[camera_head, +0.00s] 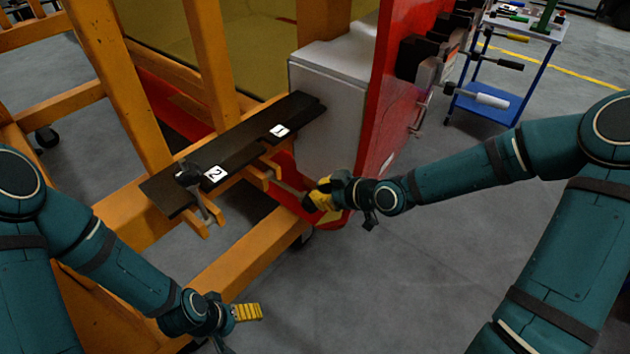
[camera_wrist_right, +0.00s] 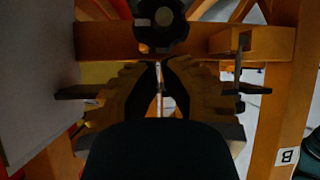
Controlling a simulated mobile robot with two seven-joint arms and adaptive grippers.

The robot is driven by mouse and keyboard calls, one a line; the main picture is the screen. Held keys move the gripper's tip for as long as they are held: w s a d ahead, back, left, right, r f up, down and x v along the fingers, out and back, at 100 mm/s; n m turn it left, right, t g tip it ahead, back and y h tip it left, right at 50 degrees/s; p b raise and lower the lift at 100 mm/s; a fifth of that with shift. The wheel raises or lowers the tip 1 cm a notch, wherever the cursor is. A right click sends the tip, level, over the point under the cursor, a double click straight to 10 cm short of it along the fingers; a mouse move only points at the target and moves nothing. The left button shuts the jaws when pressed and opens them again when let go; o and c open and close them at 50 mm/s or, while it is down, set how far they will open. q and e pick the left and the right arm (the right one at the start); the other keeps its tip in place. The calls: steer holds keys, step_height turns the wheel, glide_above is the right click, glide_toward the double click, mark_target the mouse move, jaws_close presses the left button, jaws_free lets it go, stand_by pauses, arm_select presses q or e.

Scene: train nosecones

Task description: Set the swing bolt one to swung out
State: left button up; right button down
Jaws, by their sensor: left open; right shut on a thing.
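Swing bolt one shows as a thin rod (camera_head: 290,188) that reaches outward from the brackets below the black plate (camera_head: 240,148), near label 1. My right gripper (camera_head: 312,199) is shut on its outer end, and the fingers hide that end. The rod is clear of the plate's slot by label 1. In the right wrist view the rod (camera_wrist_right: 160,88) runs between the yellow fingers. Swing bolt two, with a black knob (camera_head: 187,175), stands upright in the plate by label 2. My left gripper (camera_head: 256,312) is open and empty, low in front of the frame.
The orange frame (camera_head: 260,255) carries the plate. A grey block (camera_head: 330,100) and a red panel (camera_head: 385,80) rise close beside my right gripper. A blue tool cart (camera_head: 495,103) stands at the back right. The floor in the lower middle is clear.

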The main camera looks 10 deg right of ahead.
steer(key=shift+s+d+f+b, duration=0.15)
steer(key=shift+f+b, duration=0.15)
steer(key=shift+f, duration=0.45)
steer(key=shift+s+d+f+b, duration=0.15)
steer(key=shift+f+b, duration=0.15)
steer(key=shift+f, duration=0.4)
arm_select(q)
steer(key=shift+f, duration=0.85)
arm_select(e)
steer(key=shift+s+a+f, duration=0.1)
steer(key=shift+f, duration=0.1)
steer(key=shift+f, duration=0.1)
